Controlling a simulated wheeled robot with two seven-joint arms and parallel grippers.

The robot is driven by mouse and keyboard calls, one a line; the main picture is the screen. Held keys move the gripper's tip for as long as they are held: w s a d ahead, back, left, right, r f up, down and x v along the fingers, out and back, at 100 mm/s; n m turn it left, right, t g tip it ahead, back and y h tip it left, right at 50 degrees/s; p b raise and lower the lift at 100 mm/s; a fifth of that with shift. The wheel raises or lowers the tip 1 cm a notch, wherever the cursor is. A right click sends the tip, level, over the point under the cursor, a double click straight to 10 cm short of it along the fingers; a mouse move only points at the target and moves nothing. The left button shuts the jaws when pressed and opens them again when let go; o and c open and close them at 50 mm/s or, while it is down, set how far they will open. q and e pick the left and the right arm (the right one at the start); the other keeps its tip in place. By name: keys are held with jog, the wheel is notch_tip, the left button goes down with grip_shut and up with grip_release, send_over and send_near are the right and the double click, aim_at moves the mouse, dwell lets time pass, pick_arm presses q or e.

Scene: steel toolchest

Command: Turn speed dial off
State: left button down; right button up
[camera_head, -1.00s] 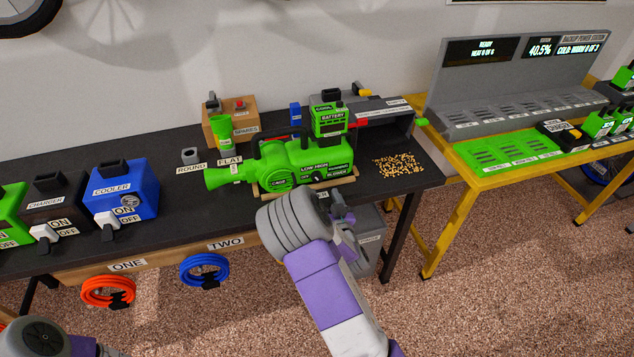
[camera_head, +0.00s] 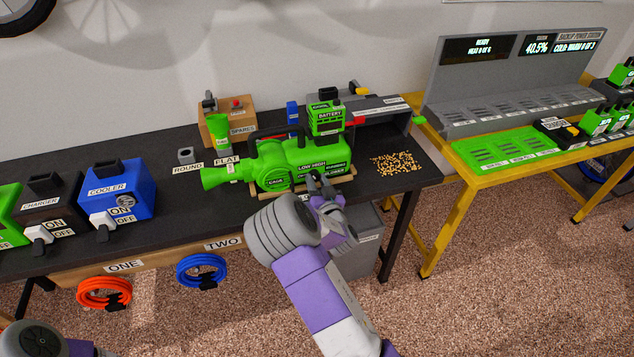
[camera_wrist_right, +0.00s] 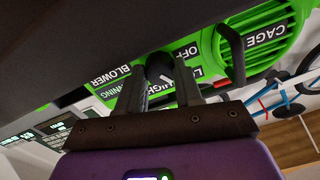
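The green blower (camera_head: 300,162) lies on the dark bench with its nozzle to the left. Its black speed dial (camera_wrist_right: 160,66) is on the side facing me, by the LOW and HIGH labels; in the head view my gripper largely covers it. My right gripper (camera_head: 320,182) is at the blower's front side. In the wrist view its two fingers (camera_wrist_right: 159,88) are apart, one on each side of the dial. I cannot tell whether they touch it or where the dial points. Only part of my left arm shows at the lower left.
The battery (camera_head: 327,118) stands on top of the blower. A blue cooler box (camera_head: 128,190) is to the left, and scattered pellets (camera_head: 398,163) lie to the right. A grey bin (camera_head: 362,245) is below the bench edge. A yellow table (camera_head: 470,170) stands at the right.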

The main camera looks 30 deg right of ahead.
jog(key=c, duration=0.4)
jog(key=shift+n, duration=0.4)
jog(key=shift+n+b, duration=0.65)
jog(key=shift+n, duration=0.35)
jog(key=n+b, duration=0.1)
jog(key=n, duration=0.3)
jog(key=n+b, duration=0.1)
jog(key=n, duration=0.4)
jog(key=o, duration=1.1)
jog(key=shift+c, duration=0.2)
